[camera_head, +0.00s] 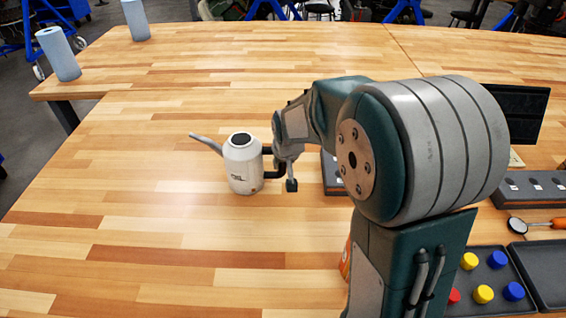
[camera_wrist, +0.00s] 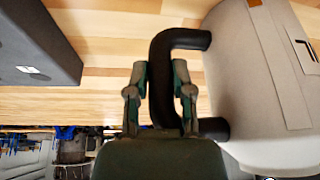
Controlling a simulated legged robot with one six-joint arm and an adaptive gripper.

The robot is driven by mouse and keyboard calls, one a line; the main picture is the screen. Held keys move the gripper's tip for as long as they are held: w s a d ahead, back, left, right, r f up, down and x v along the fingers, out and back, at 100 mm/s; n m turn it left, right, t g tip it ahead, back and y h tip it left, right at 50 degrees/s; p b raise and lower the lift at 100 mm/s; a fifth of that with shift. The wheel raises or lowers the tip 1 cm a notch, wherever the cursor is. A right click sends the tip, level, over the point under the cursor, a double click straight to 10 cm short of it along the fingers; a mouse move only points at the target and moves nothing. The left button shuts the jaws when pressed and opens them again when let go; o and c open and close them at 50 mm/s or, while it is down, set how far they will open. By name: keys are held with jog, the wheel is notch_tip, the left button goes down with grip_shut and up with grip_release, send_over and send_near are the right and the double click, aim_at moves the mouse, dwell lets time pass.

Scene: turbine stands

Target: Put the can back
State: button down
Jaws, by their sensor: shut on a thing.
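The can is a cream watering can (camera_head: 243,168) with a dark round top opening, a long grey spout pointing left and a black handle on its right. It stands upright in the middle of the wooden table; I cannot tell whether its base touches the wood. My gripper (camera_head: 280,168) is at its right side, at the handle. In the wrist view, the two fingers of my gripper (camera_wrist: 160,82) are on either side of the black handle (camera_wrist: 166,60), shut on it. The can body (camera_wrist: 258,85) fills the right of that view. My arm hides part of the table behind it.
A dark block (camera_wrist: 35,45) is left in the wrist view. At right are a dark rack (camera_head: 530,188), an orange-handled tool (camera_head: 543,224), a tray with coloured round pieces (camera_head: 483,294) and a black screen (camera_head: 522,112). Blue rolls (camera_head: 58,54) stand far left. The left table is clear.

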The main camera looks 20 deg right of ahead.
jog(key=shift+c, duration=2.4)
grip_release()
